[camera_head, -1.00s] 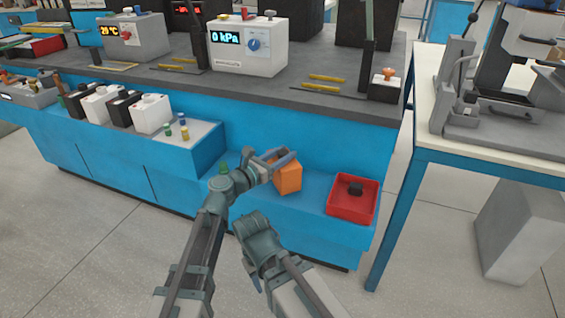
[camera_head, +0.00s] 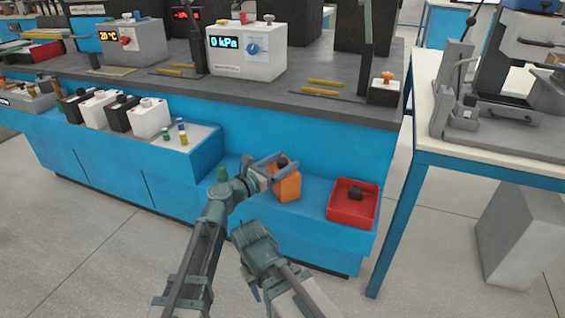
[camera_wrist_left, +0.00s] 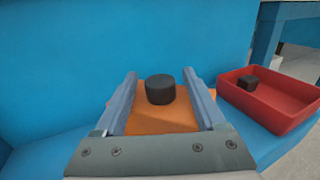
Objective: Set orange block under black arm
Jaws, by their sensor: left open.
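The orange block (camera_head: 287,187) stands on the low blue ledge. The left wrist view shows its orange top (camera_wrist_left: 160,121) with a black round knob (camera_wrist_left: 160,89). My left gripper (camera_head: 282,164) is at the block's top, its open fingers on either side of the knob; I cannot tell whether they touch. Two upright black arms stand on the grey bench top, one at right (camera_head: 366,50) and one left of the kPa box (camera_head: 196,40). My right gripper (camera_head: 262,250) is low in the head view, its finger opening unclear.
A red tray (camera_head: 335,212) with a small black piece lies right of the block. Batteries (camera_head: 149,118) line the higher ledge. Yellow strips (camera_head: 320,92) lie by the right black arm. A white table (camera_head: 480,143) stands at right.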

